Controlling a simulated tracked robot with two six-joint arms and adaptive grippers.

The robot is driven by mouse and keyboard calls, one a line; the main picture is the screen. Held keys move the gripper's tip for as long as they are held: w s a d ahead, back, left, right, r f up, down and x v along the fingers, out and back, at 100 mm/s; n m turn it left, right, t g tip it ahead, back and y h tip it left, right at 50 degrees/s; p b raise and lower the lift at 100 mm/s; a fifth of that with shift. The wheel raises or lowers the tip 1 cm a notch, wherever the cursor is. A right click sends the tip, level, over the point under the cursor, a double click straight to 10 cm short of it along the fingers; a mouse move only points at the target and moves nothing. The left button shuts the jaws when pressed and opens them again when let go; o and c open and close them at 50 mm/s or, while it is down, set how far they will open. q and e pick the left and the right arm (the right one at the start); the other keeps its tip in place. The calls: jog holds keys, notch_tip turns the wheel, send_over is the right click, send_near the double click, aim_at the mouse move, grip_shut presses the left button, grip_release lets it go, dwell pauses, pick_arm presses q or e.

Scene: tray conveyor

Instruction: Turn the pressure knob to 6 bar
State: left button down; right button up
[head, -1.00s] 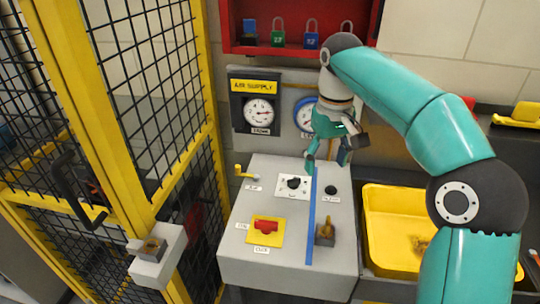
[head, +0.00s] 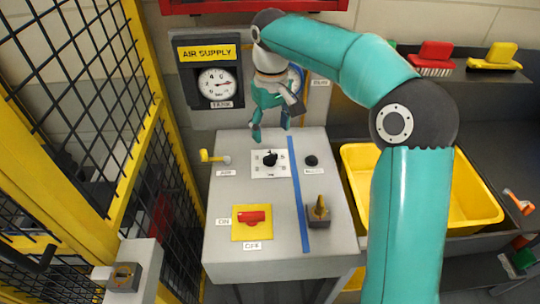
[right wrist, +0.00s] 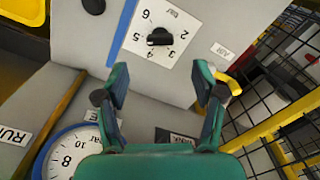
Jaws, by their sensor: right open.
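The pressure knob (head: 270,159) is a black knob on a white numbered plate on the grey console's top. In the right wrist view the knob (right wrist: 160,37) sits beyond the fingertips, with numbers around it and "bar" on the plate. I cannot tell surely which number it points to. My right gripper (head: 270,130) is open and empty, just behind and above the knob, apart from it. In the right wrist view its fingers (right wrist: 161,82) are spread wide, with the knob ahead between their lines. A blue-rimmed gauge (head: 296,82) is partly hidden behind my gripper.
A yellow mesh fence (head: 150,150) stands left, a yellow bin (head: 480,205) right.

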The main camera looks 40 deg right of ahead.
aim_at(271, 157)
notch_tip(271, 157, down, 9)
jog(key=shift+f, duration=0.1)
jog(key=shift+c, duration=0.4)
jog(key=c, duration=1.1)
